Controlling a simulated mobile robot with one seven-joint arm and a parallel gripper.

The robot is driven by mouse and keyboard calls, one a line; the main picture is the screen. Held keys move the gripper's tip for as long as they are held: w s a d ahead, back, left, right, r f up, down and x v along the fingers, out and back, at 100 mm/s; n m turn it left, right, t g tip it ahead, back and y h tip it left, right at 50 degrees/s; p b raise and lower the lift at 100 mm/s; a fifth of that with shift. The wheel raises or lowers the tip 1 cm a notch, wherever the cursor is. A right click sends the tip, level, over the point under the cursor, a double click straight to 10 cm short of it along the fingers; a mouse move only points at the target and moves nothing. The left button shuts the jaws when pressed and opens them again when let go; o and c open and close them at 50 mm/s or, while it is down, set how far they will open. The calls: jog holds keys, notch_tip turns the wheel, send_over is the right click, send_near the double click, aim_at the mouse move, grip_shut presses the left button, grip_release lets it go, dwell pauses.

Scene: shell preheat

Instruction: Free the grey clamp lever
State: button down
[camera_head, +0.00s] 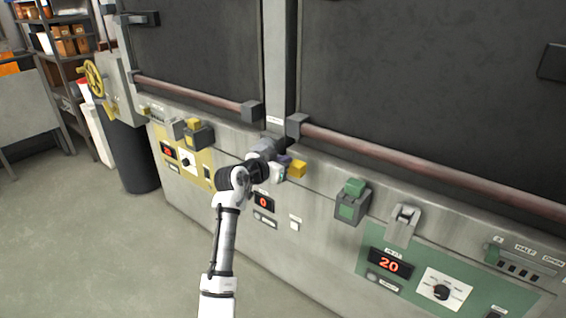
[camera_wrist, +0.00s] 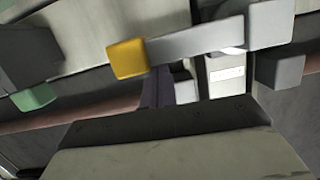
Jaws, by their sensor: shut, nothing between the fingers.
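A grey bar with a yellow end block (camera_head: 297,169) sits at the middle of the machine front, below the gap between two dark doors. In the wrist view the grey bar (camera_wrist: 195,42) runs from the yellow block to a grey block (camera_wrist: 270,24). It looks like the clamp lever, but I cannot be sure. My gripper (camera_head: 284,161) is shut and empty, close beside the bar. Its dark fingers (camera_wrist: 157,88) show just below the bar in the wrist view; I cannot tell whether they touch it. My wrist partly hides the lever's mount in the head view.
A green-topped box (camera_head: 350,205) and a grey hinged part (camera_head: 404,222) stick out on the right. A yellow-topped box (camera_head: 197,133) sticks out on the left. Reddish rails (camera_head: 430,170) run along the door bottoms. The floor (camera_head: 110,250) at front left is clear.

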jog(key=shift+d+f+b, duration=0.1)
jog(key=shift+f+b, duration=0.3)
jog(key=w+a+f+m+t+y+b, duration=0.1)
jog(key=f+m+b, duration=0.6)
jog(key=b, duration=0.8)
jog(key=w+a+f+m+t+y+b, duration=0.1)
jog(key=w+a+f+m+t+b, duration=0.2)
jog(key=b, duration=1.3)
jog(key=shift+w+a+f+m, duration=0.6)
jog(key=shift+a+f+m, duration=1.25)
jog(key=shift+f, duration=0.35)
jog(key=shift+d, duration=0.1)
